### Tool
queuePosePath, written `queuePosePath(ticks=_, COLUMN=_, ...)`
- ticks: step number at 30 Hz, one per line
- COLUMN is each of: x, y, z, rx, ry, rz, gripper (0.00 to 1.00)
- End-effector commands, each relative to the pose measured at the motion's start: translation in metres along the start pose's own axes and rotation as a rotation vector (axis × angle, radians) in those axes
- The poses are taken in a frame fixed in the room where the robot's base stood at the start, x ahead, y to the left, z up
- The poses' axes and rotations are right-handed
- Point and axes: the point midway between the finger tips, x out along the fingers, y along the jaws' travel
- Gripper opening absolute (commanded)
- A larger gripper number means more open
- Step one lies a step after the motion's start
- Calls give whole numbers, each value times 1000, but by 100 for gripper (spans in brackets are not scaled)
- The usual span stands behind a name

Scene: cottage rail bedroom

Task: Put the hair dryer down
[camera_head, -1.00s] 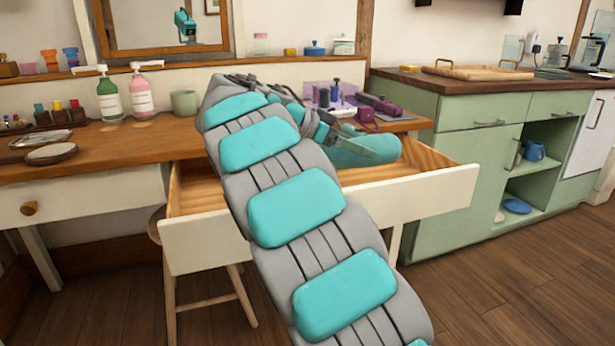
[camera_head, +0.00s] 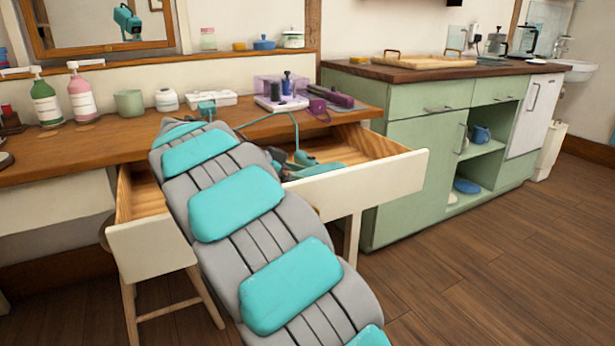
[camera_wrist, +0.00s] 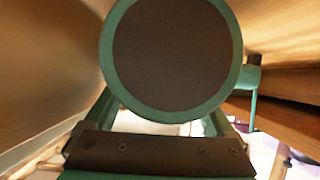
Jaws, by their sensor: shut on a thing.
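The teal hair dryer (camera_head: 320,169) is inside the open wooden drawer (camera_head: 385,188), low between its walls, partly hidden by the drawer front and my arm. Its teal cord rises from it over the table edge. In the wrist view, the hair dryer's round dark end with a teal rim (camera_wrist: 172,55) fills the upper middle, with wooden drawer walls around it. My gripper (camera_wrist: 160,140) is shut on the hair dryer; its fingertips are largely hidden. Whether the dryer touches the drawer floor cannot be told.
The wooden tabletop (camera_head: 90,155) above the drawer holds a green bottle (camera_head: 45,103), a pink bottle (camera_head: 82,97), a cup (camera_head: 129,103) and a purple organizer (camera_head: 282,103). A stool (camera_head: 165,310) stands below. A green cabinet (camera_head: 400,180) stands to the right, with open floor before it.

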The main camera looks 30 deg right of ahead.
Motion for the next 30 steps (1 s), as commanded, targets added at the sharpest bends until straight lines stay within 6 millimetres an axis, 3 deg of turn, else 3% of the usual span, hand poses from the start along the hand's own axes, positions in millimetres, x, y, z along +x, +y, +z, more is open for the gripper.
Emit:
queuePosePath(ticks=7, x=1, y=0, z=2, rx=1, ry=2, rz=-1, gripper=0)
queuePosePath(ticks=8, x=1, y=0, z=2, rx=1, ry=1, rz=-1, gripper=91)
queuePosePath(ticks=10, x=1, y=0, z=1, rx=0, ry=1, rz=-1, gripper=99)
queuePosePath(ticks=21, x=-3, y=0, z=-1, rx=0, ry=0, rz=-1, gripper=100)
queuePosePath(ticks=26, x=-28, y=-1, z=0, rx=0, ry=1, rz=-4, gripper=100)
queuePosePath(ticks=30, x=-60, y=-2, z=0, rx=1, ry=2, rz=-7, gripper=100)
